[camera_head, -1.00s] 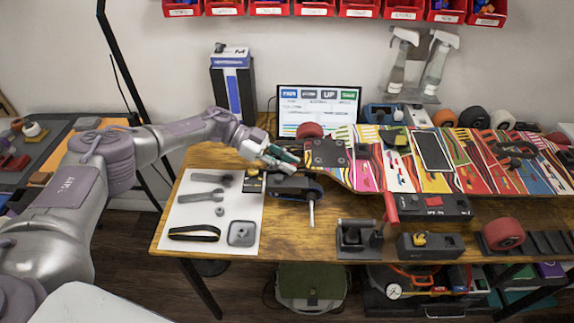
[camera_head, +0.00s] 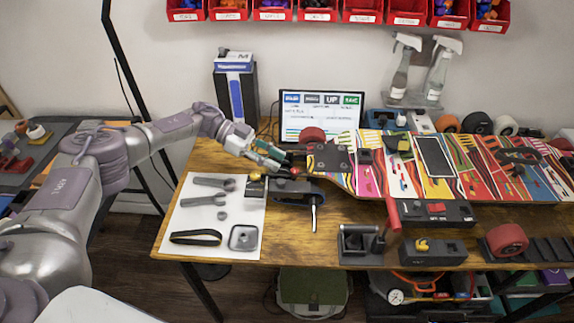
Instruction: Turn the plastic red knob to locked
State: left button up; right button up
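My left gripper (camera_head: 291,163) reaches in from the left. Its dark fingers are at the left end of the patterned skateboard deck (camera_head: 367,178), above a black device on the table. The fingers are too small and dark to show whether they are open or shut. I cannot pick out a red knob with certainty. A red handle (camera_head: 392,214) stands tilted at the table's front, and a small red part (camera_head: 436,208) sits on a black box beside it. Both are well to the right of the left gripper. My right gripper is not in view.
A white mat (camera_head: 221,247) with wrenches and a belt lies at the table's left. A monitor (camera_head: 320,112) and spray bottles (camera_head: 399,75) stand behind the deck. A red wheel (camera_head: 507,238) is at front right. Red bins (camera_head: 317,10) hang above.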

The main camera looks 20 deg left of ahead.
pick_arm(q)
jog(key=v, duration=0.7)
dwell(0.3)
